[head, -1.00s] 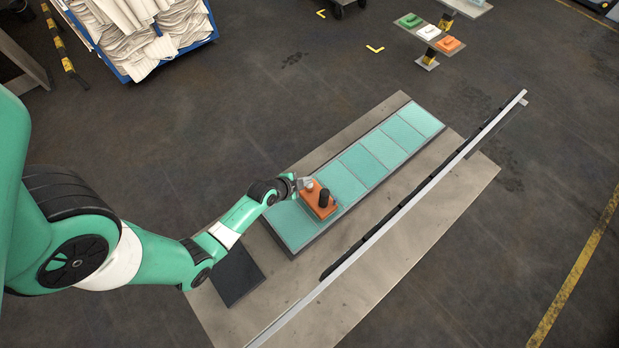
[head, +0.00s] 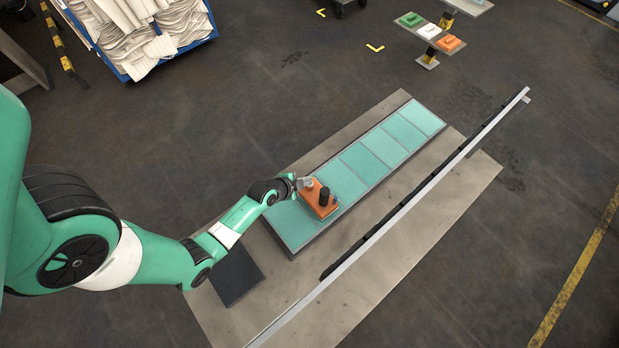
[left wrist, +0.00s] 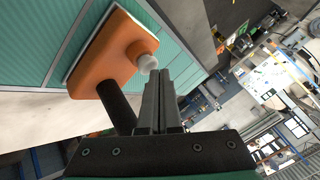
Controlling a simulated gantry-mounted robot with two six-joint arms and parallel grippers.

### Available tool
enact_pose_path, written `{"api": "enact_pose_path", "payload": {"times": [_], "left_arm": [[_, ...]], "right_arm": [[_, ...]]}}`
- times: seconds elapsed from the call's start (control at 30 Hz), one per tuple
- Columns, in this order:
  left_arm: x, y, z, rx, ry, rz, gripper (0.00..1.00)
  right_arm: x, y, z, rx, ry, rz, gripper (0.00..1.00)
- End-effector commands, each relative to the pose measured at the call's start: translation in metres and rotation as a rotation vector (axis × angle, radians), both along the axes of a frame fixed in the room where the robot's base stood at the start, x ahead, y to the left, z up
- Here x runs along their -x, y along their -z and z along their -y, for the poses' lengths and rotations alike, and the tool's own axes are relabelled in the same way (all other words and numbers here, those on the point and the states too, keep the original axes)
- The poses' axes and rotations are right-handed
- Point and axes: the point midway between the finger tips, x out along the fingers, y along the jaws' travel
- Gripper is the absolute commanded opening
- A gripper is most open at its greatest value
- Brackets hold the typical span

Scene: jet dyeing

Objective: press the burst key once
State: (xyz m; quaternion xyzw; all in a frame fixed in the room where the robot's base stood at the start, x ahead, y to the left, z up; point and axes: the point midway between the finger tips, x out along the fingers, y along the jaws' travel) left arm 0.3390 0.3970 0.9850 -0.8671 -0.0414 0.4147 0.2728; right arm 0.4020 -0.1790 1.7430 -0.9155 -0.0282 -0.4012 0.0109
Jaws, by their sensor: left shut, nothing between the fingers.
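An orange block (head: 311,204) sits on the row of teal panels, near its lower left end. My left gripper (head: 299,184) is at the block's upper left side. In the left wrist view its fingers (left wrist: 163,74) are shut and empty, with the tips close beside the white button. I cannot tell whether they touch it. The black post (left wrist: 118,106) stands to the left of the fingers. My right gripper is not in view.
The teal panels (head: 384,146) lie on a grey plate (head: 455,185). A long pale rail (head: 430,185) crosses the plate to the right. A dark square pad (head: 237,275) lies below my forearm. A blue bin of white cloth (head: 140,70) and small coloured blocks (head: 428,31) stand farther back.

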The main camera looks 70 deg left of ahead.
Motion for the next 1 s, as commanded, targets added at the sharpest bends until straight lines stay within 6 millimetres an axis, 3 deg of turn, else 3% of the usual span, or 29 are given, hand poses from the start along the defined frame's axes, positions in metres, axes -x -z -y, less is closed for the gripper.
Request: {"api": "enact_pose_path", "payload": {"times": [0.53, 1.0], "left_arm": [[0.0, 0.008, 0.0, 0.001, 0.0, -0.001, 0.0], [0.0, -0.002, 0.0, 0.001, 0.0, -0.001, 0.0]], "right_arm": [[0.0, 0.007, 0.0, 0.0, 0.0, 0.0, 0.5], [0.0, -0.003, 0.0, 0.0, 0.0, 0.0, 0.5]]}}
